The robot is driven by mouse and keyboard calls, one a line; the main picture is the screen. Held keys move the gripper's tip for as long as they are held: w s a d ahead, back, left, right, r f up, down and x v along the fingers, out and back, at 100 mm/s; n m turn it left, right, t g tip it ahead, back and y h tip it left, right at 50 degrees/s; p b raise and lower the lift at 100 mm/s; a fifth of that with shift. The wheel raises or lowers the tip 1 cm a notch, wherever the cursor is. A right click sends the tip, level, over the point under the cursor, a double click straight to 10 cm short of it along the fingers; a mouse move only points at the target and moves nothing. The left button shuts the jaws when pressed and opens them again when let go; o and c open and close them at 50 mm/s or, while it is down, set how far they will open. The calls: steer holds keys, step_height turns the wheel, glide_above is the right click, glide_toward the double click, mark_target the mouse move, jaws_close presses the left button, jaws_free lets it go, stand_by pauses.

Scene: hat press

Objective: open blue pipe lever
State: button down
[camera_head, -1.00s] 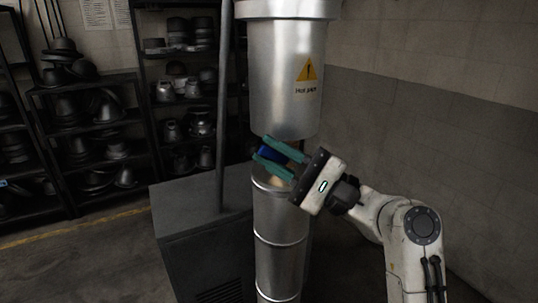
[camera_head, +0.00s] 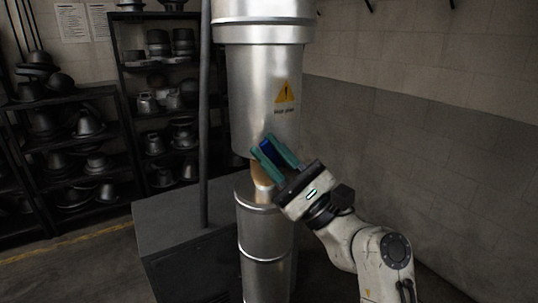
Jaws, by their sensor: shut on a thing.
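The blue lever (camera_head: 267,149) shows as a small blue piece between the teal fingers of my gripper (camera_head: 270,151). My gripper is shut on it, beside the gap between the upper and lower silver pipe sections. The lever points up and to the left, along the fingers. The upper pipe (camera_head: 262,95) is wide and carries a yellow warning label. The lower pipe (camera_head: 264,232) is narrower, with a brassy joint (camera_head: 262,180) above it. The fingers and the gripper body hide part of the lever and its pivot.
A dark metal box (camera_head: 175,245) and a thin upright pole (camera_head: 204,120) stand left of the pipe. Dark shelves (camera_head: 120,90) with hat forms line the back left. The floor at the right, by the tiled wall (camera_head: 430,140), looks clear.

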steer(key=c, duration=1.1)
jaws_free()
steer(key=shift+d, duration=0.1)
steer(key=shift+o, duration=0.3)
steer(key=shift+r, duration=0.15)
